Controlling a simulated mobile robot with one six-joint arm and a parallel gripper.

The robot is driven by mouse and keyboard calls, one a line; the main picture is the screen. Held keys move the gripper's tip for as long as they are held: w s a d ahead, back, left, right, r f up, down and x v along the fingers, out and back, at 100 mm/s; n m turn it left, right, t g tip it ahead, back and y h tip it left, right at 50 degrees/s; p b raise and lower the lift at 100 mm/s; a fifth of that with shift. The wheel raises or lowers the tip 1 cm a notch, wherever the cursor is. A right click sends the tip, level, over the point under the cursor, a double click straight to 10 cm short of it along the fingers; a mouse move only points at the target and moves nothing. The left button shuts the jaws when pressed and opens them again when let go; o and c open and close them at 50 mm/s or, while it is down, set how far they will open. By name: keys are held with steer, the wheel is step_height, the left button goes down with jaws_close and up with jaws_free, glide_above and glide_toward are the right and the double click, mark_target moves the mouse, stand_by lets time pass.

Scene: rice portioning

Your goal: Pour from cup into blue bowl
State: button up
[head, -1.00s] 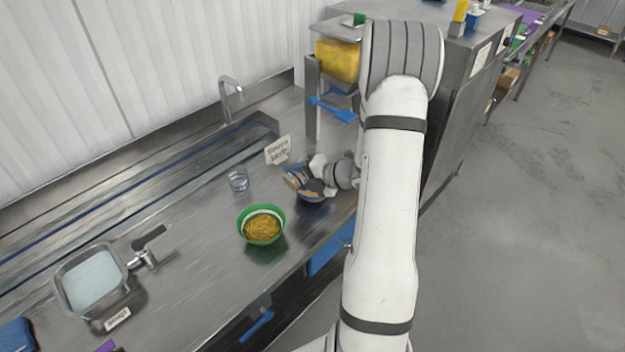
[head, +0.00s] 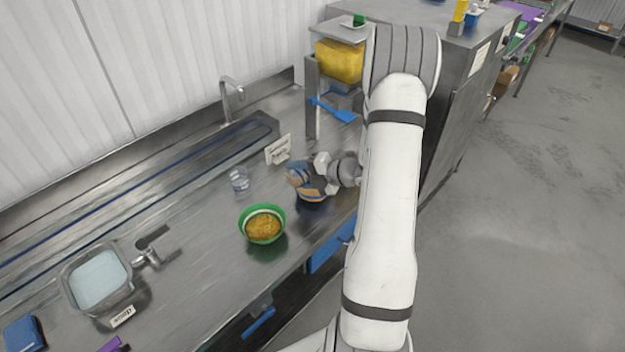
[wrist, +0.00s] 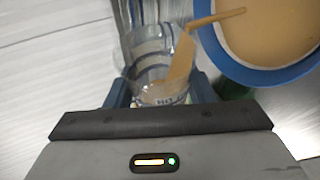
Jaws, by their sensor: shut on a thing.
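My gripper (wrist: 160,90) is shut on a clear cup (wrist: 145,50) with printed markings, its blue fingers on either side. Tan contents lie along one side of the cup, and a thin tan strip reaches from its mouth over the blue bowl's edge. The blue bowl (wrist: 218,58) is at the upper right of the wrist view, holding a smooth tan fill. In the head view my gripper (head: 303,178) is at the blue bowl (head: 311,199), just above it; the gripper and arm partly hide the bowl, and the cup is hard to make out there.
A green bowl (head: 245,222) of yellow-brown grains stands nearby at front left. A clear glass (head: 239,180) and a small sign (head: 278,150) stand behind. A dispenser (head: 340,62) with yellow contents is at the back.

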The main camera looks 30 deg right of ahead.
steer(key=shift+d+r+m+p, duration=0.15)
steer(key=shift+r+m+p, duration=0.15)
steer(key=shift+p, duration=0.5)
steer(key=shift+f+y, duration=0.2)
steer(key=shift+y, duration=0.2)
steer(key=shift+w, duration=0.1)
steer(key=f+b, duration=0.1)
steer(key=b, duration=0.2)
steer(key=shift+f+h, duration=0.1)
steer(key=shift+h, duration=0.3)
steer(key=shift+a+f+n+h+b, duration=0.15)
steer(key=shift+a+n+h+b, duration=0.25)
steer(key=shift+n+b, duration=0.35)
steer(key=shift+s+a+b, duration=0.3)
steer(key=shift+b, duration=0.2)
steer(key=shift+r+p, duration=0.3)
steer(key=shift+f+b, duration=0.15)
steer(key=shift+b, duration=0.15)
